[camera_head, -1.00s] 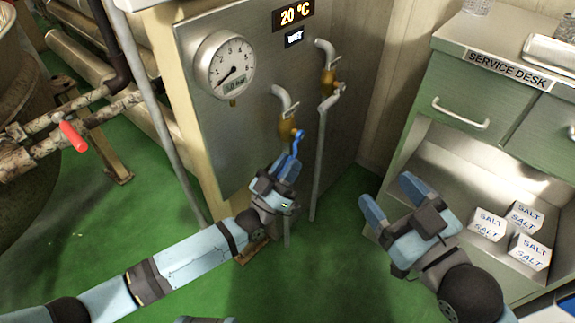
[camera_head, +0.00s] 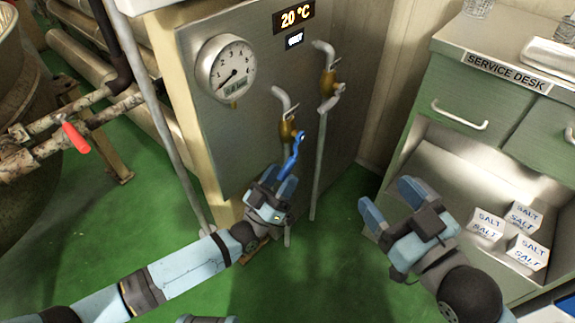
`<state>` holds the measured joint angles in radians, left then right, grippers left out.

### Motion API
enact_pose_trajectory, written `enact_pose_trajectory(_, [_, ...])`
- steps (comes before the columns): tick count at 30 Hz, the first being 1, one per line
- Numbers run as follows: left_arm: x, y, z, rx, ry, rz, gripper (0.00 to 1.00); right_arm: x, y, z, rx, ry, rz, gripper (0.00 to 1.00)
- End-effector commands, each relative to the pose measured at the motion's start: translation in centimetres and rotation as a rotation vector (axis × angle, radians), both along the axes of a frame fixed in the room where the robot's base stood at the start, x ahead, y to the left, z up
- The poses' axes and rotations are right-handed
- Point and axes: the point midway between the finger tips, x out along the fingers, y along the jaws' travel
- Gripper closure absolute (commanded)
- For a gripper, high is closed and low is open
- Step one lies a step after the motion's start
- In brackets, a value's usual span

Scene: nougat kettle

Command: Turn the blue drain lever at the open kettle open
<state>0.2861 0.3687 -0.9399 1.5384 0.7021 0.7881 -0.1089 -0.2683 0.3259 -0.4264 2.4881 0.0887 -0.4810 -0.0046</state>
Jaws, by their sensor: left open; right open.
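A blue lever (camera_head: 296,150) hangs from a brass valve (camera_head: 288,131) on the front of a steel panel, slanting down and slightly left. My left gripper (camera_head: 278,182) is open just below the valve, its fingers at the lever's lower end. I cannot tell whether they touch the lever or whether it lies between them. My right gripper (camera_head: 388,199) is open and empty in front of the service desk. A large round vessel (camera_head: 18,95), only partly in view, stands at the far left; I cannot tell whether it is the open kettle.
A second brass valve (camera_head: 328,83) sits up and right of the first. A gauge (camera_head: 227,68) and a 20 °C display (camera_head: 294,17) are on the panel. A red lever (camera_head: 75,137) is on the left pipe. Salt boxes (camera_head: 487,225) lie on the desk's lower shelf.

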Motion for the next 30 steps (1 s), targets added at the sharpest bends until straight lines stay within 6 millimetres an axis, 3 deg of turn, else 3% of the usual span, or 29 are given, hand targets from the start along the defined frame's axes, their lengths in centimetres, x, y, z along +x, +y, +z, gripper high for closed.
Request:
enact_pose_trajectory(12, [-5.9,4.3,-5.1,0.002,0.004,0.001,0.53,-1.1,0.8,-0.2,0.090,0.147,0.002,0.31])
enact_pose_trajectory(26, [-7.1,5.2,-6.3,0.001,0.000,0.000,0.53,-1.4,1.0,-0.7,0.107,0.180,0.002,0.31])
enact_pose_trajectory(27, [-7.1,5.2,-6.3,0.001,0.000,0.000,0.55,-1.4,0.9,-0.7,0.105,0.179,0.002,0.31])
enact_pose_trajectory(30, [-7.0,5.1,-5.7,0.000,0.015,-0.010,0.78,-1.2,0.9,-0.3,0.098,0.177,0.000,0.31])
